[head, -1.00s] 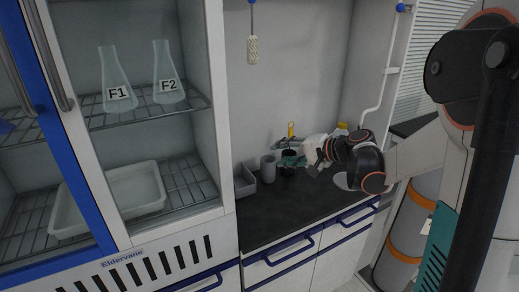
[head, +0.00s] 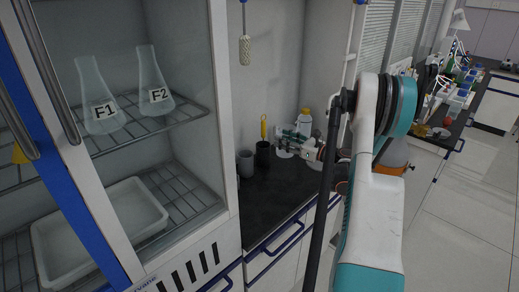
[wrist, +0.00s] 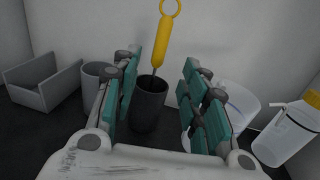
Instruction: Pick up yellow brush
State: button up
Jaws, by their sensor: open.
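The yellow brush (head: 263,127) stands upright in a dark cup (head: 263,154) on the black counter. In the wrist view the brush (wrist: 162,45) shows its yellow handle with a ring at the top, and its thin shaft goes down into the dark cup (wrist: 149,112). The brush's lower end is hidden in the cup. My gripper (wrist: 160,70) is open and empty, with teal-padded fingers to the left and right of the brush and cup in that picture. In the head view my gripper (head: 290,145) is small, just right of the cup, and partly hard to make out.
A grey cup (wrist: 97,78) and a grey open bin (wrist: 40,88) stand left of the dark cup. A yellow-capped bottle (wrist: 290,132) and a white round item (wrist: 238,104) are on the right. A wall is close behind. A glass-fronted cabinet (head: 222,150) borders the counter's left.

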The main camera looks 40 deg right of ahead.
aim_at(263, 136)
jog(key=b+x, duration=0.3)
jog(key=x, duration=0.7)
jog(key=shift+w+a+r, duration=0.1)
jog(key=shift+w+a, duration=0.05)
jog(key=shift+r, duration=0.1)
grip_shut()
